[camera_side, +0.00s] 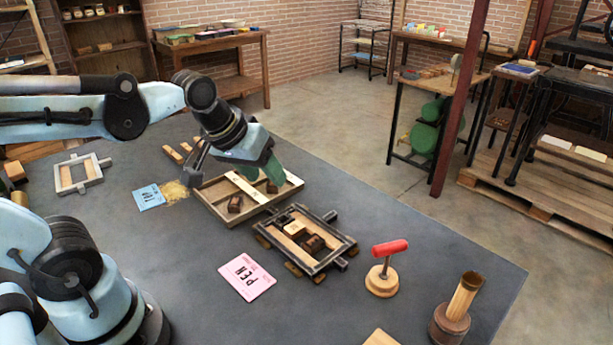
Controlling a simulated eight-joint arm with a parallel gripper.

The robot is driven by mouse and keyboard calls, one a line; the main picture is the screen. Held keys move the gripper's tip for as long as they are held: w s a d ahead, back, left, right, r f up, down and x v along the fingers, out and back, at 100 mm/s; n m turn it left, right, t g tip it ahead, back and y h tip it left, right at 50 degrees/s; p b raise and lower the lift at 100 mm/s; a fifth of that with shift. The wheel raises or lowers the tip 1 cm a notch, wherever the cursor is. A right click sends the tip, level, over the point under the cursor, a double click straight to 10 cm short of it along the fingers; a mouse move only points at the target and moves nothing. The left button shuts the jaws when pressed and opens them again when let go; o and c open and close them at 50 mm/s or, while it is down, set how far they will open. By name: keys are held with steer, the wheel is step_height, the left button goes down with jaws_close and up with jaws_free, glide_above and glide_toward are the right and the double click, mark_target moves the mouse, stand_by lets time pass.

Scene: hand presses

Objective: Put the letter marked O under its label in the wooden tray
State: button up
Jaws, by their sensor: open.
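The wooden tray (283,197) lies near the middle of the grey table, with a pale label strip (242,186) across it; its markings are too small to read. One dark letter block (236,204) sits in its near-left part. Another dark block (271,187) is in the right part, close to a green finger of my gripper. My gripper (234,178) is over the far part of the tray, its jaws apart, and I see nothing held. I cannot tell which block is marked O. Part of the tray is hidden behind my gripper.
A dark metal frame (343,249) holding wooden blocks (313,243) stands just nearer than the tray. A pink PEN card (247,276), a red-handled tool (383,268), a wooden cylinder (457,308), a blue card (149,197) and a pale frame (80,173) surround it.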

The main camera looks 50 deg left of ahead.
steer(key=m, duration=0.1)
steer(key=s+d+f+m, duration=0.1)
steer(key=m, duration=0.1)
steer(key=s+f+m+t, duration=0.1)
steer(key=shift+s+d, duration=0.2)
steer(key=shift+d, duration=0.2)
